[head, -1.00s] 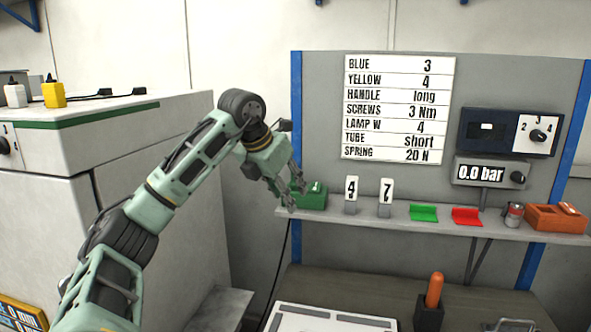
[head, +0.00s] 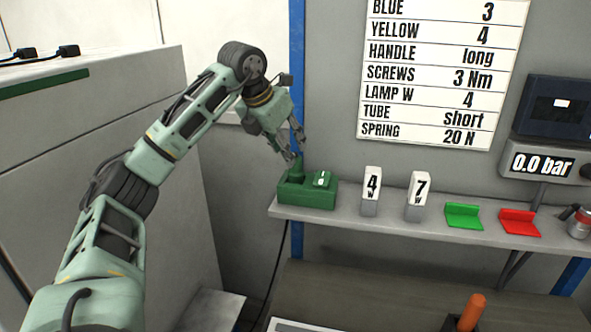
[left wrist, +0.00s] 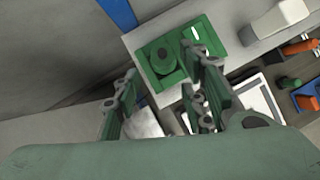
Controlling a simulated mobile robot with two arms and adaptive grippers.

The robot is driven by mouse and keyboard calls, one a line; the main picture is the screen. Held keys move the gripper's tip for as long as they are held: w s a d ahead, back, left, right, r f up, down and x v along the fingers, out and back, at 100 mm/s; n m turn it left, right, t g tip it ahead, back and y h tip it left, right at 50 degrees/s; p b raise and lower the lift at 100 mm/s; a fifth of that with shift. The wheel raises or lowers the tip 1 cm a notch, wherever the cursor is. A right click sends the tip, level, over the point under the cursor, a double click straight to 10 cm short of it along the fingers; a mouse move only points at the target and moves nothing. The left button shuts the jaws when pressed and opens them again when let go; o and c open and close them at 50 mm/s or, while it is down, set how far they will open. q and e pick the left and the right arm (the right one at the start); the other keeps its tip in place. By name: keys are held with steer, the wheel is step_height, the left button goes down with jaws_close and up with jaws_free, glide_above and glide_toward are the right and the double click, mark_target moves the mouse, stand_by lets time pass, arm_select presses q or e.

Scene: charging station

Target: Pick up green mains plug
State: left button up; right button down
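A green block (head: 312,196) with a small white-marked part sits at the left end of the shelf. A round, dark-green upright piece (head: 297,169), which looks like the green mains plug, stands on its left part. In the left wrist view the round top of this plug (left wrist: 162,60) shows on the green block (left wrist: 203,38). My left gripper (head: 293,153) is just above the plug, pointing down. In the left wrist view its two fingers (left wrist: 162,98) are apart with nothing held between them; the plug lies beyond the fingertips. My right gripper is out of view.
A blue post (head: 297,70) rises behind the gripper. A dark cable (head: 279,262) hangs below the shelf.

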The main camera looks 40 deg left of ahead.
mark_target(296, 171)
arm_select(q)
steer(key=shift+w+d+f+p, duration=0.15)
steer(key=shift+w+f+p, duration=0.2)
steer(key=shift+f+p, duration=0.2)
steer(key=x, duration=0.1)
steer(key=p+x, duration=0.1)
steer(key=x, duration=0.3)
steer(key=shift+w+a+r+p, duration=0.1)
steer(key=shift+a+p, duration=0.25)
steer(key=shift+d, duration=0.1)
steer(key=shift+r, duration=0.1)
steer(key=shift+c, duration=0.5)
jaws_close()
